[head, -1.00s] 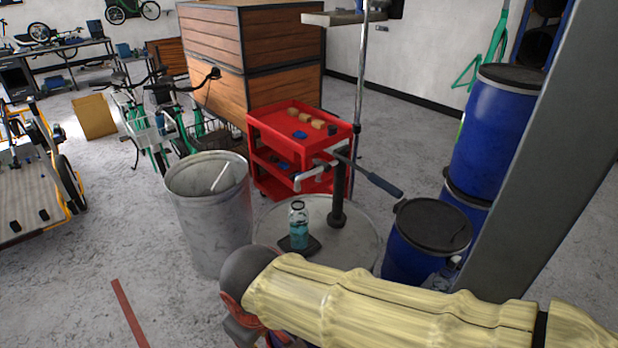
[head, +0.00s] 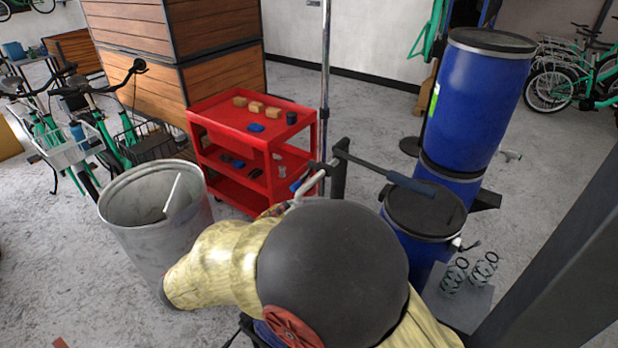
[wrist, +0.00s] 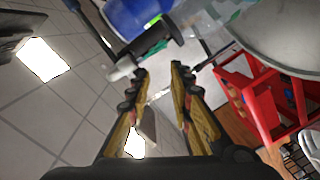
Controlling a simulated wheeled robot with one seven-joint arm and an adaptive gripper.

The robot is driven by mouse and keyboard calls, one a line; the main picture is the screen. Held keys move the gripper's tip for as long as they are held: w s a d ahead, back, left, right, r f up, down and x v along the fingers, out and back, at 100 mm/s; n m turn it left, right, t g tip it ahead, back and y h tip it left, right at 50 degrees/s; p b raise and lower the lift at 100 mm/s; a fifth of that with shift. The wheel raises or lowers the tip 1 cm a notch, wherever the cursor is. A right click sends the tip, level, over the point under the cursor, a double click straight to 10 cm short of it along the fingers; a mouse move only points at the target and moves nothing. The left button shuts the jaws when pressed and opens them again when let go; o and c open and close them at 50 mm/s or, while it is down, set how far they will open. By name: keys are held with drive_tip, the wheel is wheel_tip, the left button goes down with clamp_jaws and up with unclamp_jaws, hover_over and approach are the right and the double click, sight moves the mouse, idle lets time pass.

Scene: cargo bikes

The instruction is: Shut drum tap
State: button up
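A small pale fitting with a dark lever, which looks like the drum tap (head: 459,244), juts from the side of the short blue drum (head: 432,212) at the right in the head view. Whether it is open or shut is too small to tell. My gripper (wrist: 161,84) shows in the wrist view with its two fingers apart and nothing between them. A dark post with a pale stub (wrist: 148,52), probably part of the hand pump, lies just beyond the fingertips. In the head view my arm hides most of the gripper.
The hand pump (head: 340,170) with its long lever stands behind my arm. A red cart (head: 205,145) and a grey metal bin (head: 150,235) stand left. A tall blue drum (head: 475,100) stands behind the short one. Coiled metal pieces (head: 470,272) lie right.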

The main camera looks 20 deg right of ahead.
sight(291, 189)
drive_tip(key=r+m, duration=0.2)
drive_tip(key=r+m+h, duration=0.1)
drive_tip(key=shift+w+d+m+t, duration=0.1)
drive_tip(key=shift+w+m+t, duration=0.2)
drive_tip(key=shift+w+t, duration=0.1)
drive_tip(key=shift+b+x, duration=0.8)
drive_tip(key=shift+x, duration=3)
drive_tip(key=shift+f, duration=0.1)
drive_tip(key=shift+c, duration=0.4)
drive_tip(key=c, duration=0.4)
clamp_jaws()
